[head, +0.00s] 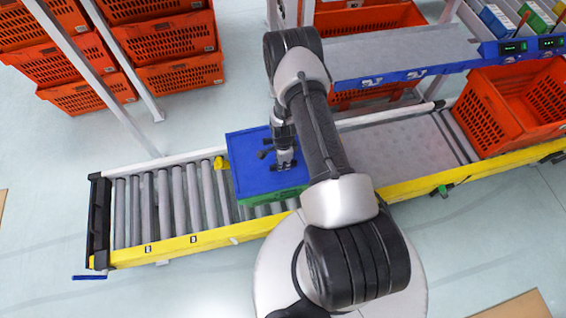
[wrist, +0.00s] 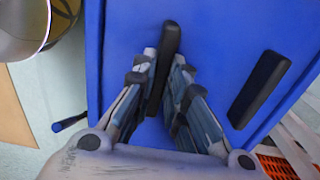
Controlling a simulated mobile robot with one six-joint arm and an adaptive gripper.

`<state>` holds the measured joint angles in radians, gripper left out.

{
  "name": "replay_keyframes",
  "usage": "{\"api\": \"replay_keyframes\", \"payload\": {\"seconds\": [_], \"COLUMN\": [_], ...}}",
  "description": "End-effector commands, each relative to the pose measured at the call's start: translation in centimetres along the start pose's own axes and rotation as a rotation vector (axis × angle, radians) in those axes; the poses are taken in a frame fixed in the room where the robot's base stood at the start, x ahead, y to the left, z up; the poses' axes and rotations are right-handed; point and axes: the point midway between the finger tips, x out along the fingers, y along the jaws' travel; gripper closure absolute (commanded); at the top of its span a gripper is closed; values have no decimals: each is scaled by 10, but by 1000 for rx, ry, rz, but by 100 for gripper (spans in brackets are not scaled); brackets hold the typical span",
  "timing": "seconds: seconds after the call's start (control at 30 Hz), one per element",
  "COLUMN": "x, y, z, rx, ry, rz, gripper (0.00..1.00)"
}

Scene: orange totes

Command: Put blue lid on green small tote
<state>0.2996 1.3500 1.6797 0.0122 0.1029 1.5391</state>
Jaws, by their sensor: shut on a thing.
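The blue lid (head: 244,168) is a flat rectangle over the green small tote (head: 277,198) on the roller conveyor. A strip of the tote's green side shows below the lid's near edge; the rest is hidden. I cannot tell whether the lid touches the rim all round. My gripper (head: 284,162) points down at the lid. In the wrist view, my gripper (wrist: 165,72) has its fingers on both sides of a black handle (wrist: 168,42) on the lid (wrist: 215,35), shut on it. A second black handle (wrist: 258,88) is free to the right.
The bare rollers (head: 165,205) lie to the left, ending at a black end stop (head: 100,215). A yellow rail (head: 200,240) runs along the near side. A large orange tote (head: 510,110) stands at the right end. A grey shelf (head: 400,52) is behind.

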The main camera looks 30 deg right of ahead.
Motion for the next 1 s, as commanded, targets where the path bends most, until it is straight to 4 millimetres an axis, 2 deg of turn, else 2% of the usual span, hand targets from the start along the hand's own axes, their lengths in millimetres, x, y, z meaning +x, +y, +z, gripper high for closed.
{"api": "replay_keyframes", "payload": {"seconds": [0.07,0.1,0.43,0.77,0.87,1.0], "x": [3,3,2,0,-10,-35], "y": [4,4,3,2,1,0], "z": [0,0,0,0,0,0], "rx": [0,0,0,0,0,0], "ry": [0,0,0,0,0,0], "rz": [6,6,5,4,2,0], "gripper": [100,85,64,64,64,64]}}
